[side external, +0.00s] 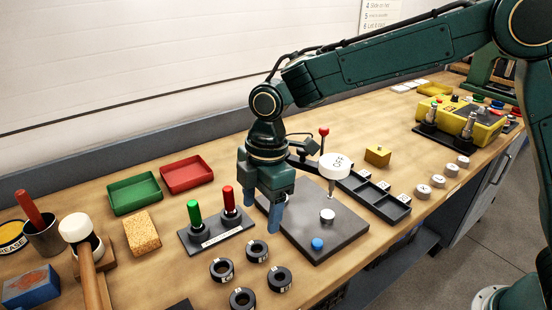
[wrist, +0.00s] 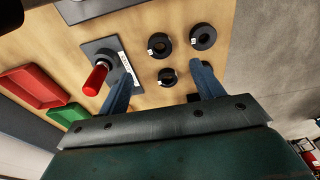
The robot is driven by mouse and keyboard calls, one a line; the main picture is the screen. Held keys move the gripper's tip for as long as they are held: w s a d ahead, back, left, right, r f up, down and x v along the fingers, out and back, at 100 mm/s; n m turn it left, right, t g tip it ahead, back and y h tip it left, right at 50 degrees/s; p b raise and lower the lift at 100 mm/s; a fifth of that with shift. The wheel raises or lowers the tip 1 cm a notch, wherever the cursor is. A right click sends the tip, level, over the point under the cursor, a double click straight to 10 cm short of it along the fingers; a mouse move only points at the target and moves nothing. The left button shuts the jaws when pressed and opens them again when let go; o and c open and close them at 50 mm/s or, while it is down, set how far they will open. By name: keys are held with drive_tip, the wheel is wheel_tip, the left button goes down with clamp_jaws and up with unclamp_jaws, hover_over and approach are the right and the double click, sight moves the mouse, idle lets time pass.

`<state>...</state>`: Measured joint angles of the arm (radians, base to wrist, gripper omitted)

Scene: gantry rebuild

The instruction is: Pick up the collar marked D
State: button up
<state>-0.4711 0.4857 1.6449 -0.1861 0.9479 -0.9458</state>
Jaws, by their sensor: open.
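Several black ring collars lie flat on the wooden bench: one at back left (side external: 222,268), one at back right (side external: 257,250), one at front right (side external: 280,278) and one at front left (side external: 242,298). Each has a small white tag, but the letters are too small to read, so I cannot tell which is D. My gripper (side external: 259,195) is open and empty, pointing down above the bench, behind the collars in the side view. In the wrist view, collars show ahead of and between the fingers (wrist: 165,72); one by the right finger is partly hidden.
A stand with green and red handles (side external: 215,232) is left of my gripper. Green (side external: 134,193) and red (side external: 186,174) trays, a sponge (side external: 142,232) and a mallet (side external: 88,265) lie left.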

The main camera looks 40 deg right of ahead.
hover_over(257, 243)
drive_tip(key=s, duration=0.1)
drive_tip(key=shift+s+f, duration=0.15)
drive_tip(key=shift+f, duration=2.1)
drive_tip(key=shift+f, duration=0.1)
drive_tip(key=shift+a+f, duration=0.15)
drive_tip(key=shift+f, duration=1.1)
drive_tip(key=shift+a+f, duration=0.15)
drive_tip(key=shift+f, duration=1.05)
drive_tip(key=shift+c, duration=0.5)
drive_tip(key=c, duration=1.1)
